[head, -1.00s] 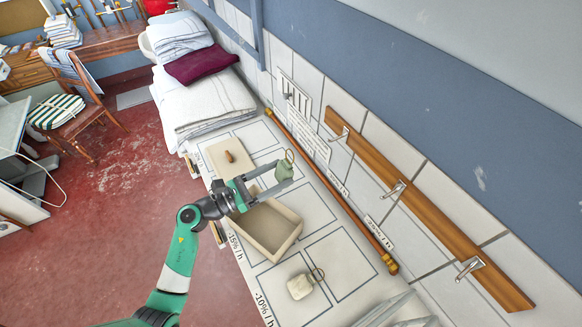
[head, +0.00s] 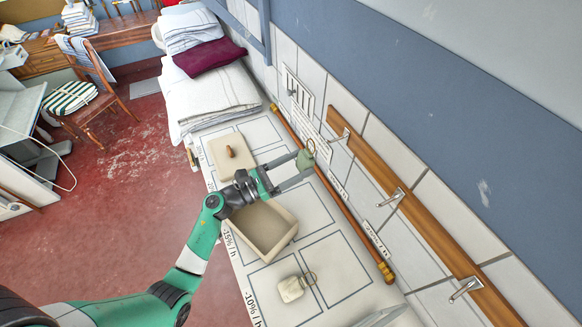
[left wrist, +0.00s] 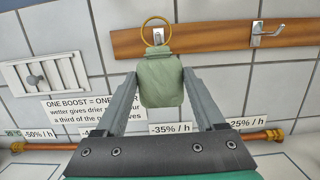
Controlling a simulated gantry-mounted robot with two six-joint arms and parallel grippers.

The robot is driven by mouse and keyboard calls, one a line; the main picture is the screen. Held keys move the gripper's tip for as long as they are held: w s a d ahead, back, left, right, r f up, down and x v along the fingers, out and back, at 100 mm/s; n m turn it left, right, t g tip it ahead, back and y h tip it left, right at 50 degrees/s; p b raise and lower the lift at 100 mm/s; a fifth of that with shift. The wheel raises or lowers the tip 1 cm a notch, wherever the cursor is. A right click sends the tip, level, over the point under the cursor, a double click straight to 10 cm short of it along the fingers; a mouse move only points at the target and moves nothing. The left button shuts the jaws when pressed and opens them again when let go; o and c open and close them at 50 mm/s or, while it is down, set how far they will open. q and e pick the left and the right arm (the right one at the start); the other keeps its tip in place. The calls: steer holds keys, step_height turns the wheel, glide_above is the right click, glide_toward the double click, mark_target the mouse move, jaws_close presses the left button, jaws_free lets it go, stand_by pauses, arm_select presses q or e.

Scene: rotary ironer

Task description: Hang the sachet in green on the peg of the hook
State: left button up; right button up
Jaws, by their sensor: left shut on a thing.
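The green sachet (head: 305,160) hangs below a brass ring (head: 311,147) and is upright. My left gripper (head: 302,169) is shut on the sachet, holding it above the table near the wall. The left wrist view shows the sachet (left wrist: 160,84) between the two fingers, with the ring (left wrist: 156,32) above it. A metal hook (head: 342,136) on the wooden rail stands to the right of the ring, apart from it in the head view. My right gripper is not in view.
The wooden rail (head: 424,223) carries further hooks (head: 392,198) and (head: 465,289). A copper pipe (head: 350,222) runs along the wall below. On the table are an open box (head: 284,243), a lid (head: 220,160) and a white sachet (head: 291,289). Folded linen (head: 212,98) stands behind.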

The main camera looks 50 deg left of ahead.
arm_select(q)
steer(key=w+d+f+b, duration=0.1)
steer(key=w+f+b, duration=0.1)
steer(key=w+b, duration=0.2)
steer(key=shift+f+x, duration=0.25)
steer(key=shift+x, duration=1.3)
steer(key=shift+a, duration=0.15)
steer(key=o, duration=1.3)
steer(key=v, duration=1.1)
steer(key=shift+s+f+b, duration=0.1)
steer(key=shift+s+b, duration=0.2)
steer(key=shift+b, duration=0.1)
